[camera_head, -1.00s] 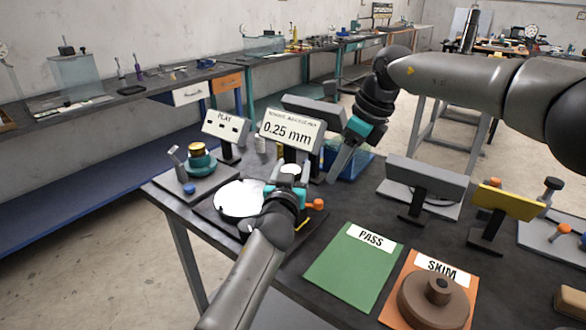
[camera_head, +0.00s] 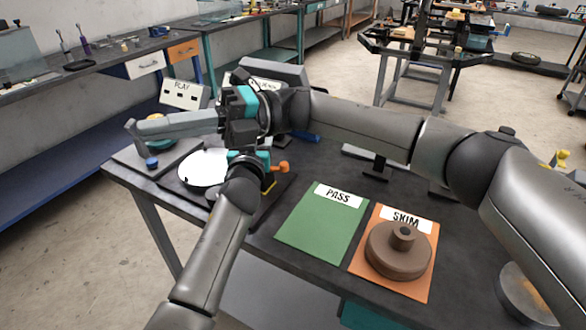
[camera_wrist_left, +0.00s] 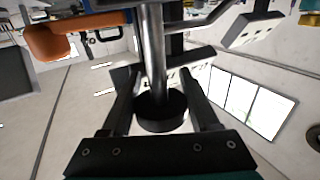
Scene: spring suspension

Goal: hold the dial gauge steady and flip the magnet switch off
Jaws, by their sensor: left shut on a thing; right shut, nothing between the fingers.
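My left gripper (camera_head: 246,158) is shut on a black round part (camera_wrist_left: 160,112) with a shiny metal rod (camera_wrist_left: 152,50) running from it. In the head view it sits at the right edge of a large white disc (camera_head: 204,168), which may be the dial gauge's face. An orange knob (camera_head: 282,168), possibly the magnet switch, is just right of this gripper. An orange part (camera_wrist_left: 55,42) also shows in the left wrist view. My right gripper (camera_head: 150,128) is shut and empty, its fingers pointing left above the disc, over the teal fixture. Most of the gauge is hidden.
The teal fixture (camera_head: 160,145) and a blue knob (camera_head: 151,162) are at the table's left corner. A green PASS mat (camera_head: 315,235) lies right of the gauge. A brown stepped part (camera_head: 398,252) sits on the orange SKIM mat (camera_head: 360,262). Display stands are behind my right arm.

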